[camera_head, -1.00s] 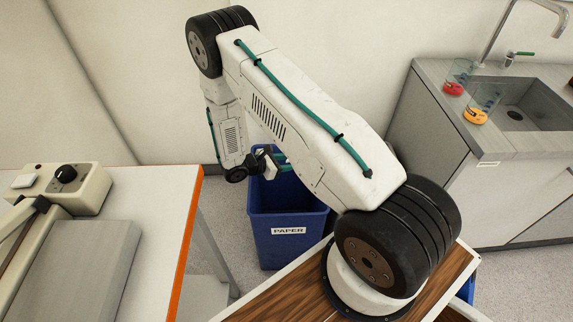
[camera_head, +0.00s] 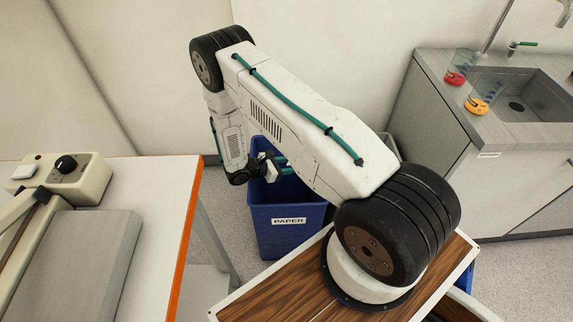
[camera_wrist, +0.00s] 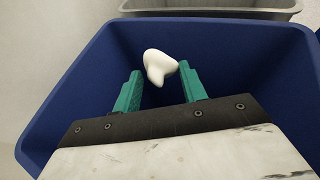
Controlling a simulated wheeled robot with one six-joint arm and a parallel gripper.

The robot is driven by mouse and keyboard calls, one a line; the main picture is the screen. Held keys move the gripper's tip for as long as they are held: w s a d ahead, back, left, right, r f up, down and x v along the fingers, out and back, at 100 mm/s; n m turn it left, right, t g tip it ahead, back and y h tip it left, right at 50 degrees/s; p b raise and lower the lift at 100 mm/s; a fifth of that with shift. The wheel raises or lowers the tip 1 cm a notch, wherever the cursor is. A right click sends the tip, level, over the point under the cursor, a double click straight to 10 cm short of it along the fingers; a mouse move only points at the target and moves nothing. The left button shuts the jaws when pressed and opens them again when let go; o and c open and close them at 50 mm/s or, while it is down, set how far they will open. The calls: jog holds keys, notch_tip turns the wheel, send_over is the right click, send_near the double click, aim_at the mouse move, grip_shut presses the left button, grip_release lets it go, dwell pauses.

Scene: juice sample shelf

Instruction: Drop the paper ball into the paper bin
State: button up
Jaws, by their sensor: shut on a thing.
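The white paper ball (camera_wrist: 160,66) is at the green fingertips of my gripper (camera_wrist: 158,78) in the wrist view. My gripper is shut on it and holds it over the open mouth of the blue paper bin (camera_wrist: 65,95). The ball cannot be made out in the head view. My arm hides part of the bin's rim there.
A grey bin (camera_wrist: 210,14) stands just behind the paper bin in the wrist view. An orange-edged bench (camera_head: 165,235) with a device (camera_head: 75,175) is at the left. A grey sink counter (camera_head: 455,75) with beakers is at the right. Floor shows between bench and bin.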

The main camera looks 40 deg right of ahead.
jog(key=o, duration=1)
jog(key=shift+o, duration=0.2)
jog(key=v, duration=0.7)
jog(key=shift+a, duration=0.35)
jog(key=shift+r, duration=0.1)
jog(key=s+a+r+m+t+y, duration=0.1)
jog(key=s+r+m+y, duration=0.3)
jog(key=s+r, duration=0.5)
jog(key=s+a+r+m+t+y, duration=0.1)
jog(key=s+a+r+m+y, duration=0.3)
jog(key=s+r, duration=0.6)
jog(key=s+a+r+m+t+y, duration=0.1)
jog(key=s+a+r+m+y, duration=0.2)
jog(key=r, duration=2.7)
jog(key=s+m+y, duration=0.2)
jog(key=s+m, duration=0.3)
jog(key=s, duration=0.1)
jog(key=shift+s, duration=0.3)
